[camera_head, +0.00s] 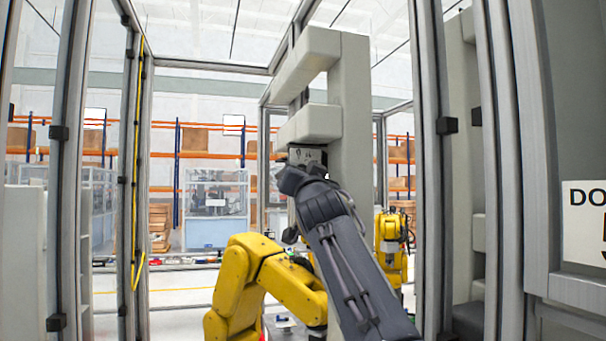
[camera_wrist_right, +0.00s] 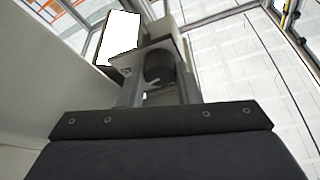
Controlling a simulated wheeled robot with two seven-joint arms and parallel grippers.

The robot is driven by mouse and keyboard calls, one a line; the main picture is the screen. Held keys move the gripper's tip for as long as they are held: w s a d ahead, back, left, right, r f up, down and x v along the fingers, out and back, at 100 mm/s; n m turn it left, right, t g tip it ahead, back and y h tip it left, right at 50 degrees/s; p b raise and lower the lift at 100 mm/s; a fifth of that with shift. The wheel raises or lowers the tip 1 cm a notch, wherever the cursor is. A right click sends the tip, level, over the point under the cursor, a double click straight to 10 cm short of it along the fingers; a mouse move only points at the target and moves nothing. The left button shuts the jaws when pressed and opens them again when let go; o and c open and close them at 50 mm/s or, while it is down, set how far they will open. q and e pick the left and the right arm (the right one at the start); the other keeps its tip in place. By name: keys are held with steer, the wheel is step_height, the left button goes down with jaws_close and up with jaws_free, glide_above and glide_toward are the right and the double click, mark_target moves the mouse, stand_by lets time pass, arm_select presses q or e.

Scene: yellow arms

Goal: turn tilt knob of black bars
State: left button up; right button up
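My right arm rises from the lower right in the head view. Its dark wrist and the area of my right gripper (camera_head: 306,158) are up against the lower grey block of a grey frame (camera_head: 352,120). A small grey metal piece with holes shows there; the fingers cannot be made out. In the right wrist view a dark round, knob-like part (camera_wrist_right: 158,66) sits within a grey bracket (camera_wrist_right: 186,88); whether it is the tilt knob or part of my gripper is unclear. I cannot pick out the black bars for sure. My left gripper is in neither view.
A yellow robot arm (camera_head: 245,285) stands below and left of my right arm, another yellow one (camera_head: 391,238) behind it to the right. Metal posts (camera_head: 432,170) stand close on both sides. A white panel (camera_wrist_right: 118,43) shows in the wrist view. Shelves stand far back.

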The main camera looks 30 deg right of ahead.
steer(key=c, duration=0.3)
steer(key=n+y, duration=0.1)
steer(key=n, duration=0.1)
steer(key=n+p, duration=0.1)
steer(key=shift+d+n+t+y, duration=0.15)
steer(key=shift+n+t+y, duration=0.25)
steer(key=shift+n+y, duration=0.6)
steer(key=shift+n, duration=0.6)
steer(key=o, duration=1)
steer(key=shift+c, duration=0.2)
